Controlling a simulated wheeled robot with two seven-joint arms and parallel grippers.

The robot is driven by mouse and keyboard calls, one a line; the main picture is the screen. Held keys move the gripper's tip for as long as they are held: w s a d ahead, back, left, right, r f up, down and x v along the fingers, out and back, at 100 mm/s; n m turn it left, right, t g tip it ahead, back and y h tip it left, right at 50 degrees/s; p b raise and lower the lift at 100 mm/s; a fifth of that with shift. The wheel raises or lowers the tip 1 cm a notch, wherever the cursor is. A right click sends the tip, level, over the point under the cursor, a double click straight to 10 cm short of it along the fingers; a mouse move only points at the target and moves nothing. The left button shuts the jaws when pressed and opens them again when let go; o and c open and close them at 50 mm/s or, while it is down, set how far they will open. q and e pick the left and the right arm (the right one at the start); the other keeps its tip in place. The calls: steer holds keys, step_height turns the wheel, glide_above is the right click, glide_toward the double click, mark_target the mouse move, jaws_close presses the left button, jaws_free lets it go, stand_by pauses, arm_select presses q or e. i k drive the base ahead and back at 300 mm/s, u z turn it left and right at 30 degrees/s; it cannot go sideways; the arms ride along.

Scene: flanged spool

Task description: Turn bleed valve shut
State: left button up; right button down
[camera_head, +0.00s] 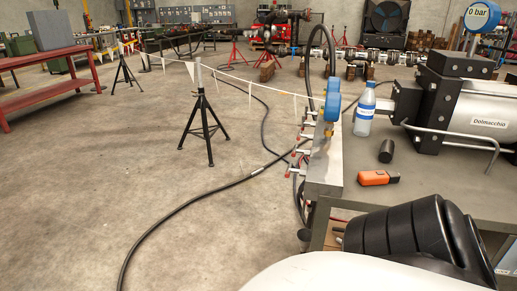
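A metal manifold block (324,172) stands at the left edge of the workbench. Several small valves with red handles (299,152) stick out from its left side. I cannot tell which of them is the bleed valve, or whether it is open or shut. Blue round gauges (332,100) sit on top of the manifold, seen edge-on. A dark part of my own body fills the lower right. Neither of my grippers shows in this view.
On the workbench (440,190) are a water bottle (365,112), a black cylinder (386,151), an orange device (378,178) and a large pump (465,108) with a "0 bar" gauge (482,16). A black hose (190,201) crosses the floor. A black stand (204,125) holds a barrier line.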

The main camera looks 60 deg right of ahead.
mark_target(290, 169)
steer(key=i, duration=1.3)
steer(key=z, duration=2.2)
